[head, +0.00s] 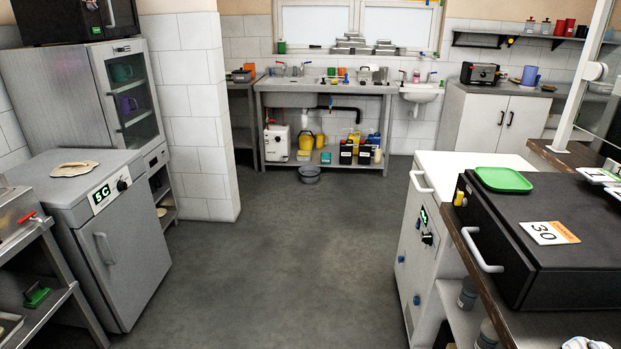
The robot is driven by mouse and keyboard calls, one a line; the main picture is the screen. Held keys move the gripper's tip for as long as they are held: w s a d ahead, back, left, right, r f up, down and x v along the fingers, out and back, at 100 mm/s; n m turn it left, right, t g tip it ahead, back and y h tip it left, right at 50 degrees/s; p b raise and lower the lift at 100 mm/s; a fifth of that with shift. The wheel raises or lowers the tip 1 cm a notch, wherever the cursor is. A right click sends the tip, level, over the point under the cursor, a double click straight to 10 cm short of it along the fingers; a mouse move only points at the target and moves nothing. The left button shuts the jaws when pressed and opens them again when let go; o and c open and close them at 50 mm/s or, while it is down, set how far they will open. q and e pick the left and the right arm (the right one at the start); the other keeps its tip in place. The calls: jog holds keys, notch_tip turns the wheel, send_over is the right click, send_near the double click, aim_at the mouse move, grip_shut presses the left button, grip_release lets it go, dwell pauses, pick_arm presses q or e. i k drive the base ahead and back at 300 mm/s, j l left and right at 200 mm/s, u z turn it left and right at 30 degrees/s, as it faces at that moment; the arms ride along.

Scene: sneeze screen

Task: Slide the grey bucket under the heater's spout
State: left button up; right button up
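A grey bucket (310,173) stands upright on the floor at the far end of the room, just in front of the low shelf under the sink counter. A white box-shaped unit (277,143), which looks like the heater, is under the left part of the counter, to the left of the bucket. Its spout is too small to make out at this distance. The bucket is to the right of this unit and lower. Neither of my grippers shows in the head view.
The grey floor (265,255) is clear between me and the bucket. A grey fridge (125,255) stands on the left. A counter with a black box (500,225) and green tray (503,179) is on the right. Yellow containers and bottles fill the low shelf (334,157).

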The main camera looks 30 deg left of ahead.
aim_at(309, 173)
jog(key=i+j+u, duration=0.7)
jog(key=i, duration=0.55)
jog(key=i+l+u, duration=0.1)
jog(key=i+u, duration=0.2)
jog(key=i, duration=2.2)
jog(key=i+j, duration=0.1)
jog(key=i, duration=1.6)
jog(key=l+z, duration=0.05)
